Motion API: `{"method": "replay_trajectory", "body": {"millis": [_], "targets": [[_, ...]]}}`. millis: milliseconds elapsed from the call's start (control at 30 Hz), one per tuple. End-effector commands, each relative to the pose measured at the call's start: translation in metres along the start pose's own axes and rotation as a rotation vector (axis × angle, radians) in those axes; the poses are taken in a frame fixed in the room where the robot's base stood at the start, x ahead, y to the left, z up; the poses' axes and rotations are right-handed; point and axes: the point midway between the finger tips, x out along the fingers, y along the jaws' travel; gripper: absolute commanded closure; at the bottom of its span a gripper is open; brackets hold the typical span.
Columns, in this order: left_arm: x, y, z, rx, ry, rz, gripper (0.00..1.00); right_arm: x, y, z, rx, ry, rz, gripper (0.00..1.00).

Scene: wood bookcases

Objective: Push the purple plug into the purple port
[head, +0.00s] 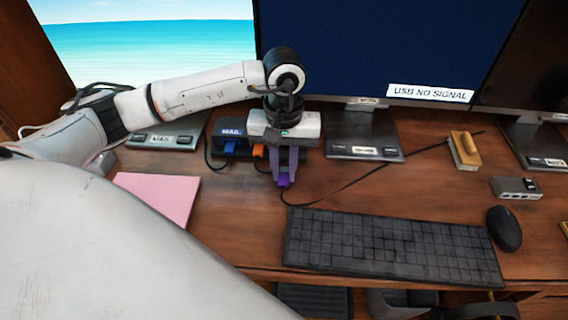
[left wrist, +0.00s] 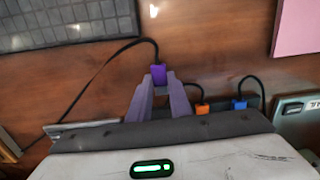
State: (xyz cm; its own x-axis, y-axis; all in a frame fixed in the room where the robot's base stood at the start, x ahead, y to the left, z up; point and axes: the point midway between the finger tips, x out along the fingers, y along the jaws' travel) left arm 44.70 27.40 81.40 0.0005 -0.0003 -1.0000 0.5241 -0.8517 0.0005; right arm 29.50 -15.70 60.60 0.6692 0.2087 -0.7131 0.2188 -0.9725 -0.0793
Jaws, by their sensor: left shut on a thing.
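My left gripper (head: 284,178) is shut on the purple plug (head: 283,182), just in front of a dark hub (head: 232,133) labelled MAIL. In the left wrist view the purple plug (left wrist: 159,74) sits between the fingertips (left wrist: 160,84), with a black cable running off to the left. A blue plug (head: 231,146) and an orange plug (head: 259,151) are at the hub's front, left of my gripper. The purple port does not show; my gripper and wrist cover that part of the hub. My right gripper is not in view.
A black keyboard (head: 392,248) and mouse (head: 504,228) lie on the right. A pink sheet (head: 160,194) lies on the left. Monitor stands (head: 362,137) rise behind. The plug's cable crosses the clear desk towards a wooden block (head: 465,150).

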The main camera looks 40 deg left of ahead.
Motion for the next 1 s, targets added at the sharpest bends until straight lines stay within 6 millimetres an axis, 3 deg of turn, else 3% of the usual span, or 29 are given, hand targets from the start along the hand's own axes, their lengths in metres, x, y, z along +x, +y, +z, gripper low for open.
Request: {"method": "replay_trajectory", "body": {"millis": [267,600,1000], "targets": [[0.003,0.001,-0.019,-0.001,0.001,-0.001,1.00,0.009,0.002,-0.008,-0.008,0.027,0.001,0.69],[0.002,0.000,-0.049,0.000,0.000,-0.001,1.00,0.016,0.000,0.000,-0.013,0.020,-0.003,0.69],[0.000,0.000,-0.057,0.002,-0.001,-0.001,1.00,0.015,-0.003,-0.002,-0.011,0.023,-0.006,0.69]]}}
